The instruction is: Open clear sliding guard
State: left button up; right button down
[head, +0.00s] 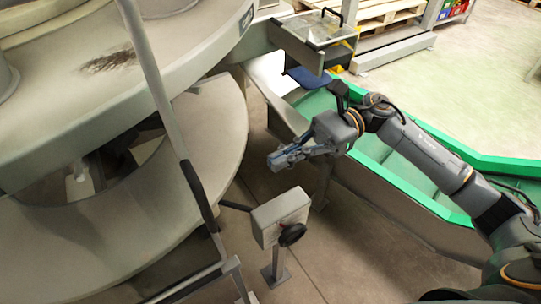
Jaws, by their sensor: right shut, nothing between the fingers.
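The clear guard (318,27) looks like a transparent panel with a black handle, lying over a metal box at the top centre. It appears closed over the box; I cannot tell exactly how far it has slid. My right gripper (272,161) is shut and empty. It is in front of and below the guard, apart from it, pointing left over the gap beside the round machine. My left gripper is not in view.
A large round grey machine (215,150) fills the left side, with a slanting metal post (163,85) before it. A grey control box (281,214) on a stand is below my right gripper. A green-edged trough (395,185) runs under my right arm. Open floor (470,90) lies at upper right.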

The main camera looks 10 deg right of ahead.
jog(key=p+x, duration=0.4)
jog(key=x, duration=0.7)
jog(key=shift+a+p, duration=0.25)
jog(key=shift+p, duration=0.05)
